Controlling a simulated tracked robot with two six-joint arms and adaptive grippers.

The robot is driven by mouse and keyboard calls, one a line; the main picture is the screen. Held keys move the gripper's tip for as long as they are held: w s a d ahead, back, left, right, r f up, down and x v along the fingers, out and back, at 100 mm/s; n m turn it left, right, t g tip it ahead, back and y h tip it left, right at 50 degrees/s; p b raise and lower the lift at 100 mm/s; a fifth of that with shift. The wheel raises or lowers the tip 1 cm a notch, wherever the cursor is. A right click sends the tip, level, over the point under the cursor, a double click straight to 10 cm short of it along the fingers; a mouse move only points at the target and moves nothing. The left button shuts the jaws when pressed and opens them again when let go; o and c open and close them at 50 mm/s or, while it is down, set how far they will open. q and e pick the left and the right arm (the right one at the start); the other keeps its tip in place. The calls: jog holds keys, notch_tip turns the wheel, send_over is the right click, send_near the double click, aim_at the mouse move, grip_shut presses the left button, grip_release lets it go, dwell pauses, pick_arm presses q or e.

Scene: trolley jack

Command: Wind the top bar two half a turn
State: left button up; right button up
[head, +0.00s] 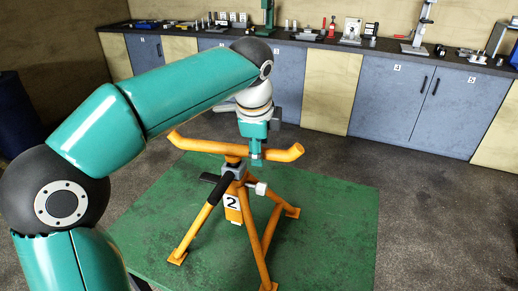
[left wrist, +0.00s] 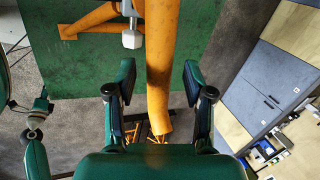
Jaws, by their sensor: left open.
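The orange top bar (head: 200,145) lies across the head of an orange tripod stand with a "2" label (head: 231,202). Its ends bend upward. My left gripper (head: 256,157) is over the right-hand part of this bar, pointing down. In the left wrist view the bar (left wrist: 160,60) runs between the two open fingers of my left gripper (left wrist: 158,80), with a gap on each side. The arm and gripper hide part of the bar in the head view.
The stand's legs (head: 258,250) spread on a green floor plate (head: 335,225). A black-gripped handle (head: 220,188) and a grey-white knob (head: 257,188) stick out below the bar. A bench (head: 340,45) with tools and cabinets lines the back wall. The floor on the right is clear.

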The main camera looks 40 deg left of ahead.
pick_arm(q)
jog(key=shift+f, duration=0.3)
grip_shut()
jog(key=shift+a, duration=0.1)
